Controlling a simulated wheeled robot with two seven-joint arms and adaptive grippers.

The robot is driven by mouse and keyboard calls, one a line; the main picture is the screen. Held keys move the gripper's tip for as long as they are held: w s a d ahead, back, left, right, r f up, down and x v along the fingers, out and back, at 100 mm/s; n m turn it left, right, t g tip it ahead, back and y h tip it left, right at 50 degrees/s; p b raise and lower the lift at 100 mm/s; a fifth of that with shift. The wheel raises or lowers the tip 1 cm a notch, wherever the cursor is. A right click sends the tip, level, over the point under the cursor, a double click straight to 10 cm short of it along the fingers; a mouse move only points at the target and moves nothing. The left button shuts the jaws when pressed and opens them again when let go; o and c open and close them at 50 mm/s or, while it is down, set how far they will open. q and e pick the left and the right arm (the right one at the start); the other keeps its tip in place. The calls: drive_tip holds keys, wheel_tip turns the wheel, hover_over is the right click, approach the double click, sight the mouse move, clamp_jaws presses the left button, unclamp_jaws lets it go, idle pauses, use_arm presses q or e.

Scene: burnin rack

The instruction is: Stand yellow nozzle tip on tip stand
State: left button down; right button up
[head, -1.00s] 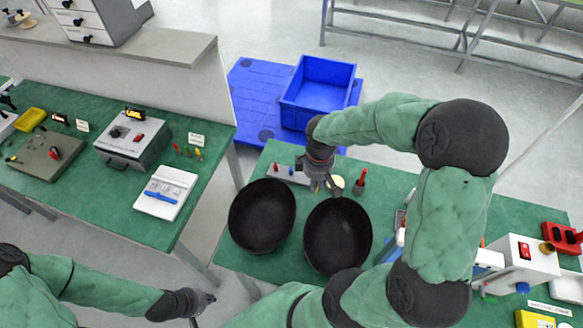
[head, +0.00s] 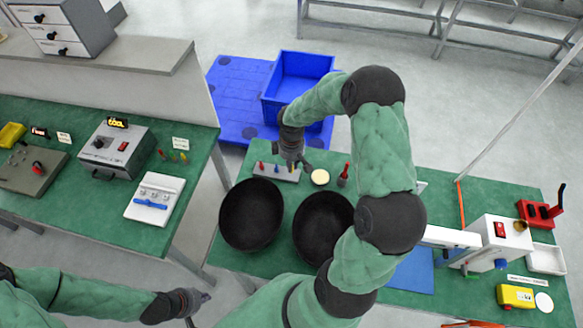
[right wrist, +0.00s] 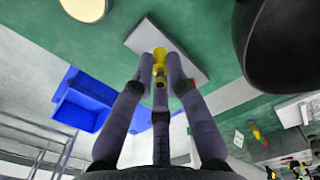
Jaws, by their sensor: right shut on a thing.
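The tip stand (head: 268,173) is a light grey block on the green bench, behind the two black bowls. My right gripper (head: 293,166) is over the stand's right end. In the right wrist view, my right gripper (right wrist: 160,82) is shut on the yellow nozzle tip (right wrist: 160,60), with the grey stand (right wrist: 190,52) just behind it. Whether the tip touches the stand I cannot tell. My left gripper (head: 205,298) is far from the stand, at the lower left; its jaw state is unclear.
Two black bowls, left (head: 251,214) and right (head: 322,226), stand close in front of the stand. A round cream disc (head: 320,177) and a red-handled tool (head: 344,174) are right of it. A blue crate (head: 297,77) is behind the bench.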

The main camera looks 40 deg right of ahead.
drive_tip(key=w+f, duration=0.1)
drive_tip(key=d+f, duration=0.1)
drive_tip(key=f, duration=0.1)
drive_tip(key=w+d+f, duration=0.1)
drive_tip(key=shift+w+d+f, duration=0.15)
drive_tip(key=shift+w+f, duration=0.1)
drive_tip(key=shift+w, duration=0.05)
drive_tip(key=shift+w+f+b, duration=0.1)
drive_tip(key=shift+f+b, duration=0.3)
drive_tip(key=shift+f, duration=1.1)
drive_tip(key=o, duration=0.8)
drive_tip(key=shift+f, duration=0.1)
drive_tip(key=shift+c, duration=0.2)
